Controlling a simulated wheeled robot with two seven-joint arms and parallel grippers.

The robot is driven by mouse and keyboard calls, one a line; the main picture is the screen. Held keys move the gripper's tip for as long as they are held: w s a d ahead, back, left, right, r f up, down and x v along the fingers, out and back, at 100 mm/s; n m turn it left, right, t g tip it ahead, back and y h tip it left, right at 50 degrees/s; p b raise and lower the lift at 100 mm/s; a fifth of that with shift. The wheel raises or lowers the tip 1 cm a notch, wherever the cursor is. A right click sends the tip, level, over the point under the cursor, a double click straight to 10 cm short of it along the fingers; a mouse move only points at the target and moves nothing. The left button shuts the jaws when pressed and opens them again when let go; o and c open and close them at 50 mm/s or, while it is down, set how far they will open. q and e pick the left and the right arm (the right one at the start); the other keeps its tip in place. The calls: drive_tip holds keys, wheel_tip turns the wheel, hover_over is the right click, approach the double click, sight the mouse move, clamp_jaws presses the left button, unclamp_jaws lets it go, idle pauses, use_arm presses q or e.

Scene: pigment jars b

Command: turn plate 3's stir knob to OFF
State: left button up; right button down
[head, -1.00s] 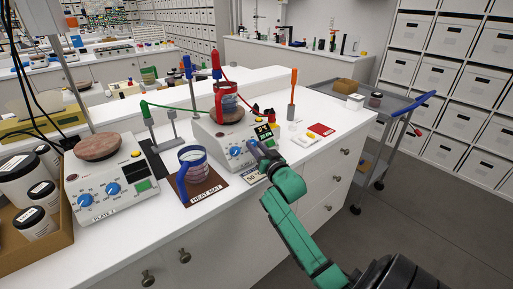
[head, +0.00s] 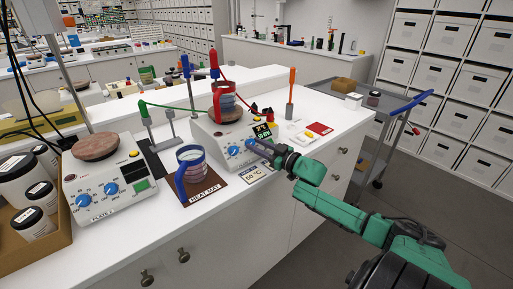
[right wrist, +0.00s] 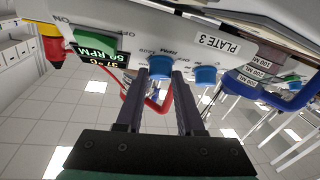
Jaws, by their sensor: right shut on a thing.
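Plate 3 (head: 208,133) is a white hot plate on the bench, with two blue knobs on its front. My right gripper (head: 254,146) is at the knob nearer the display. The right wrist view is upside down and shows this blue knob (right wrist: 160,67) between the two dark fingertips, which are shut on it. The other blue knob (right wrist: 205,75) is beside it, untouched, and shows in the head view too (head: 233,151). The knob's pointer is hard to make out. My left gripper is out of view.
A red-handled beaker (head: 225,101) stands on plate 3. A blue-handled jug (head: 191,168) stands on the brown heat mat (head: 209,190) in front. A second hot plate (head: 107,184) is at left. A 50 °C card (head: 256,174) and red card (head: 320,129) lie nearby.

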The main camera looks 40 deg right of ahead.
drive_tip(key=shift+d+n+g+y+b, duration=0.15)
drive_tip(key=shift+n+g+y+b, duration=0.3)
drive_tip(key=shift+n+y, duration=0.8)
drive_tip(key=shift+n, duration=0.25)
drive_tip(key=c, duration=0.5)
unclamp_jaws()
drive_tip(key=shift+s, duration=0.1)
drive_tip(key=shift+s+d, duration=0.1)
drive_tip(key=shift+s, duration=0.15)
drive_tip(key=p+v, duration=0.3)
drive_tip(key=v, duration=1)
drive_tip(key=shift+s+p, duration=0.35)
drive_tip(key=shift+s, duration=0.1)
